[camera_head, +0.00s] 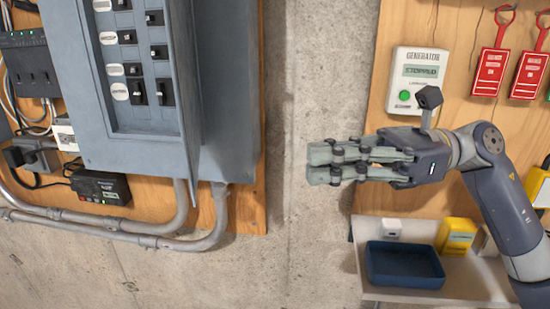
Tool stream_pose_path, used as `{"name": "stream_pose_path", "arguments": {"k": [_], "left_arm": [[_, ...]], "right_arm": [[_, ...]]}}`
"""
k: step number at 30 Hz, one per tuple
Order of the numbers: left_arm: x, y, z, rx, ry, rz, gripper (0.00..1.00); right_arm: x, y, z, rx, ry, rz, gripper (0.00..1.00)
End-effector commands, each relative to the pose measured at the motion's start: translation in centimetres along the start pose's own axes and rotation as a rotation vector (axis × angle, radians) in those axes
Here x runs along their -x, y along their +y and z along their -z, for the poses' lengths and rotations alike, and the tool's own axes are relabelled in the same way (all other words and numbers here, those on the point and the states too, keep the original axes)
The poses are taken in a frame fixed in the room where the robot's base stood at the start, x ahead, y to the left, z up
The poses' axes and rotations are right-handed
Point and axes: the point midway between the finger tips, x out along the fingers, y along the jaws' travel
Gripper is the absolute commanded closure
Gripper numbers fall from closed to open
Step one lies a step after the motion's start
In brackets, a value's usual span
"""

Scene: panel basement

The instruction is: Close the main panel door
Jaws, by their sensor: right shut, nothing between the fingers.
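The grey main panel (126,149) is on a wooden board at the left, with its rows of black breakers (138,92) exposed. A grey upright leaf along its right side, which looks like the panel door (187,75), stands open and shows nearly edge-on. Its top is cut off by the frame. My right gripper (318,165) is shut and empty, pointing left in front of the bare concrete between the two boards. It is to the right of the door and apart from it in the picture. My left gripper is not in view.
A generator box (415,80) and red tags (490,72) are on the right board behind my right arm. Below is a shelf (400,294) with a blue tray (404,270) and a yellow box (457,235). Conduits (150,241) run under the panel. Concrete is clear between the boards.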

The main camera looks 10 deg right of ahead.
Motion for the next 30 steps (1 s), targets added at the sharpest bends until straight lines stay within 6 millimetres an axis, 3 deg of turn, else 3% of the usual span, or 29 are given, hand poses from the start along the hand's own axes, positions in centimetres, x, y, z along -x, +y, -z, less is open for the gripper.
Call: {"name": "stream_pose_path", "arguments": {"k": [18,24,30], "left_arm": [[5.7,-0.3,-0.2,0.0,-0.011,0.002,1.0],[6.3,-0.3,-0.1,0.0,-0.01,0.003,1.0],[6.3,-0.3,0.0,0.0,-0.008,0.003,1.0]], "right_arm": [[-11.6,0.1,-0.5,-0.003,-0.005,-0.004,1.0],[-13.1,0.1,-0.2,-0.004,-0.005,-0.002,1.0],[-13.3,0.1,-0.1,-0.003,-0.005,-0.001,1.0]]}}
